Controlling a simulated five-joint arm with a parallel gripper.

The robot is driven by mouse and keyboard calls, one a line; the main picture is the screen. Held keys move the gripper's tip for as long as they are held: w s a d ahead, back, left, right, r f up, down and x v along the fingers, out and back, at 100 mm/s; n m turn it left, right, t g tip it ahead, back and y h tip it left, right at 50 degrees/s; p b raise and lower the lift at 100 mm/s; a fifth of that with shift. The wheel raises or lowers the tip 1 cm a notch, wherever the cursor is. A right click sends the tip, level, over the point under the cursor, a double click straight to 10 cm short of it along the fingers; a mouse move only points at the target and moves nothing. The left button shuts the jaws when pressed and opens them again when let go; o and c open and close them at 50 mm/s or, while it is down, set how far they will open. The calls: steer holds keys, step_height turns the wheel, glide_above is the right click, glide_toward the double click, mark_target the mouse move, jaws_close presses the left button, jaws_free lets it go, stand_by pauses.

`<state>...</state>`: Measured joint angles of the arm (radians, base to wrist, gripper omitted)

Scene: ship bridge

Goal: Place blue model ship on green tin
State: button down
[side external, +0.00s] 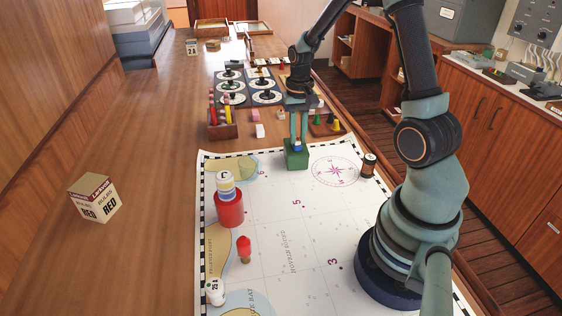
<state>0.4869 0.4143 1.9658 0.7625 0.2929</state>
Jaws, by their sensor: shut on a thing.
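The green tin (296,158) is a small dark green block standing on the far edge of the chart. My gripper (298,143) points straight down over it, its fingers shut on the small blue model ship (297,148). The ship is directly above the tin's top, mostly hidden between the fingers. I cannot tell whether it touches the tin or hangs just above it.
A red cylinder (229,210) with a banded can on top, a red peg (244,249) and a white bottle (214,291) stand on the chart (310,235). A dark spool (369,165) stands right. A pencil rack (222,128) and black trays (265,98) lie behind.

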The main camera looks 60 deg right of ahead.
mark_target(297, 138)
steer(key=shift+f, duration=0.15)
steer(key=c, duration=0.8)
jaws_free()
step_height(297, 138, up, 11)
steer(key=s+a+r+n+t, duration=0.2)
steer(key=s+a+r+n, duration=0.1)
steer(key=a, duration=0.6)
steer(key=s+a+r+n+t, duration=0.3)
steer(key=a+n, duration=0.3)
steer(key=a, duration=0.3)
steer(key=shift+a+r+t, duration=0.15)
steer(key=shift+r+t, duration=0.15)
steer(key=shift+r, duration=0.1)
